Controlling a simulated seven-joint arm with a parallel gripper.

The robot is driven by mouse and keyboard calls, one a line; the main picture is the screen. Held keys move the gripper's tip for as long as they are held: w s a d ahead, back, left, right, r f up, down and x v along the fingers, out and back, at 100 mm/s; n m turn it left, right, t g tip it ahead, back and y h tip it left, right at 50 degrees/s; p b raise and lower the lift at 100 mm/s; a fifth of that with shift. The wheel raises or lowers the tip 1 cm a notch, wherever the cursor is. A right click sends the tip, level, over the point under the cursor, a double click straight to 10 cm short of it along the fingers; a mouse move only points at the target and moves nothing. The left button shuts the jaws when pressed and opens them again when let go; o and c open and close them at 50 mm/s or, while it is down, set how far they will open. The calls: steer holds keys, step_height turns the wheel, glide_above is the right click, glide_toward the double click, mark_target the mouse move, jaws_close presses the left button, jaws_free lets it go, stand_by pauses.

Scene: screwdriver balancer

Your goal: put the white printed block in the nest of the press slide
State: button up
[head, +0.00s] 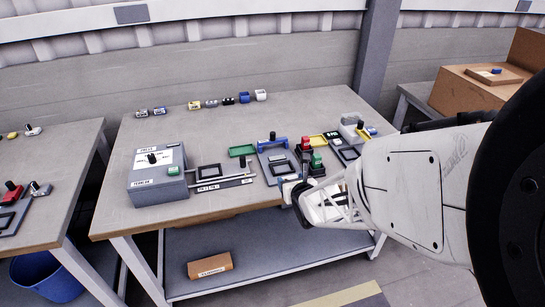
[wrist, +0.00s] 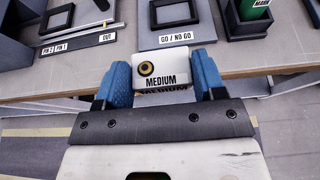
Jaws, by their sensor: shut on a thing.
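The white printed block (wrist: 170,72) is in the wrist view, marked "MEDIUM" with a yellow and black ring on top. My gripper (wrist: 163,80) is shut on it, one blue finger at each side. I cannot tell which fixture is the press slide.
A long rail fixture marked "OUT" (wrist: 75,40) is to the left, by a grey box (head: 157,178). A dark nest (wrist: 248,22) with a green part is to the right. Several small blocks (head: 228,101) line the back.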

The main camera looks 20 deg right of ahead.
steer(key=shift+s+d+f, duration=0.1)
steer(key=shift+s+f, duration=0.15)
steer(key=shift+s, duration=0.45)
glide_above(283, 171)
steer(key=s, duration=0.2)
steer(key=shift+f, duration=0.65)
steer(key=shift+w, duration=0.15)
steer(key=shift+w+f, duration=0.1)
steer(key=shift+w, duration=0.45)
steer(key=shift+w+f, duration=0.25)
steer(key=shift+f, duration=1.35)
steer(key=shift+f, duration=0.15)
